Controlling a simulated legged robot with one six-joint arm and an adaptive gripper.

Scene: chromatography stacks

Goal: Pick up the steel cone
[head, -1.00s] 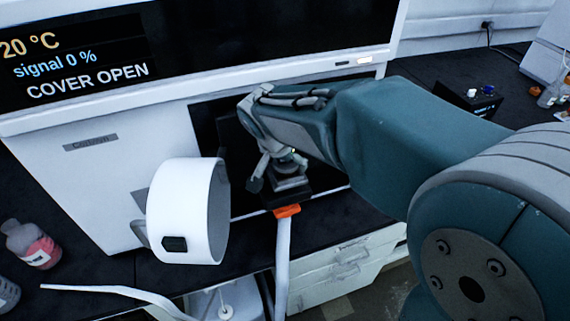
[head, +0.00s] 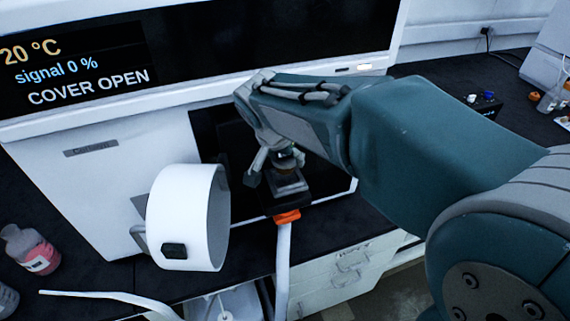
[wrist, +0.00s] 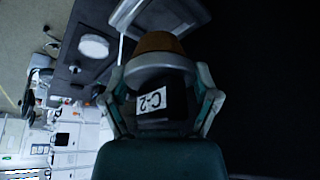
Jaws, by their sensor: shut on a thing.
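My gripper (head: 283,162) is at the dark open bay of the instrument, pointing down. In the wrist view my gripper (wrist: 160,82) has one finger on each side of a rounded grey piece with a brown top, which I take to be the steel cone (wrist: 160,62). The fingers are shut on it. In the head view only a small brownish part of the cone (head: 287,171) shows under the wrist. A dark piece with a white "C-2" label (wrist: 153,98) shows between the fingers. I cannot tell whether the cone touches what is below.
A grey-topped black block (head: 290,184) with an orange collar (head: 287,217) and pale tube is just below my gripper. A white round cover (head: 185,218) stands open to the left. The instrument's display (head: 75,70) reads "COVER OPEN". A bottle (head: 32,250) stands at the left.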

